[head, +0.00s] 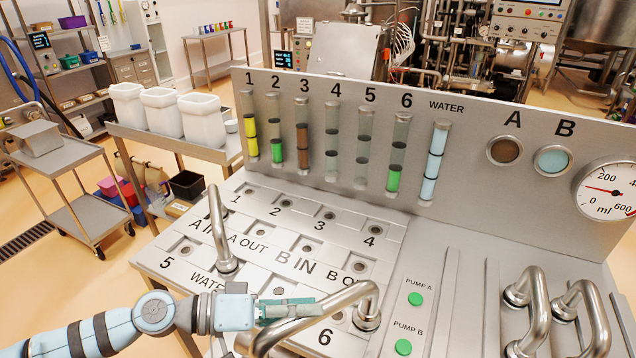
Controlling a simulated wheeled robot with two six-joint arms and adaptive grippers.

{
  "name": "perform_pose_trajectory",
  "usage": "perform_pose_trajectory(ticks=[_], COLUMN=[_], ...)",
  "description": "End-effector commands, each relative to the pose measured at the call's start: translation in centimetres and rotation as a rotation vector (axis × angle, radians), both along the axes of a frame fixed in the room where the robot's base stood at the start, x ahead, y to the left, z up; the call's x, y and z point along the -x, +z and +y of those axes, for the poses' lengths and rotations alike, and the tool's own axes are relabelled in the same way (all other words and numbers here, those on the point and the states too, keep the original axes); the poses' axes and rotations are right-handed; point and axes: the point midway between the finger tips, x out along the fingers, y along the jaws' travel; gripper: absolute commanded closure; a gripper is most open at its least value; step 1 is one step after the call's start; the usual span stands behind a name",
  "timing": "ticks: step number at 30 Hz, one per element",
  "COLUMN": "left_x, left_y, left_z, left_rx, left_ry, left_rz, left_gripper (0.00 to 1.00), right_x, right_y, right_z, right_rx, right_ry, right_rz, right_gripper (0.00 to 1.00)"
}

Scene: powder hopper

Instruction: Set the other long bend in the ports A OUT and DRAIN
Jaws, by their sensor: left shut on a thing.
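My left gripper (312,305) comes in from the lower left, its teal fingers shut on a long steel bend (325,302). This bend's right end with a collar is over the right side of the port panel, near label 6; its other end runs down to the bottom edge. I cannot tell whether either end touches the panel. Another steel bend (216,215) stands upright on the left of the port panel (400,222), near the A IN and WATER labels. No DRAIN label is readable; the gripper and bend cover the lower panel. My right gripper is not in view.
Two more steel bends (535,305) (592,310) stand at the right. Green PUMP A (415,299) and PUMP B (403,346) buttons lie between. An upright board (470,200) with sight tubes and a dial rises behind. White bins (205,118) stand at the left.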

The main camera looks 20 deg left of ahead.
Motion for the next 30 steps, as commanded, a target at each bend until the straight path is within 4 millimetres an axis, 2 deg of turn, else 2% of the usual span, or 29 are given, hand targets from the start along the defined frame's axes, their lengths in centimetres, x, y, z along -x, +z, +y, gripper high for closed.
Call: perform_pose_trajectory(ticks=[5, 8, 12, 15, 20, 24, 27, 30], left_x=[-2.8, -5.9, -10.4, -12.5, -15.2, -17.3, -18.2, -18.4], left_y=[-0.6, -1.4, -1.8, -1.7, -1.1, 0.3, 1.9, 2.9], left_z=[1.6, 3.5, 7.1, 9.4, 13.3, 17.5, 20.2, 21.8], left_rx=[0.005, 0.005, 0.005, 0.002, 0.0, 0.003, 0.002, -0.002], left_ry=[0.091, 0.208, 0.429, 0.564, 0.798, 1.064, 1.249, 1.365], left_rz=[-0.003, -0.005, -0.005, -0.007, -0.008, -0.006, -0.006, -0.004], left_gripper=[1.0, 1.0, 1.0, 1.0, 1.0, 1.0, 1.0, 1.0], right_x=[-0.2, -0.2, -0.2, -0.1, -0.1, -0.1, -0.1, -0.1], right_y=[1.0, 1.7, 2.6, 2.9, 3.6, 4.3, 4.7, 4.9], right_z=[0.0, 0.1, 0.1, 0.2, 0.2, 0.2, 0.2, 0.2], right_rx=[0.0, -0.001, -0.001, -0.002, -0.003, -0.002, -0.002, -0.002], right_ry=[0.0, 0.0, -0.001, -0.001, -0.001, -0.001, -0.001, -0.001], right_rz=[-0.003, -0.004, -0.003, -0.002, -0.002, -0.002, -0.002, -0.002], right_gripper=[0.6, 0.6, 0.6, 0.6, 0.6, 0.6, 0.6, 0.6])
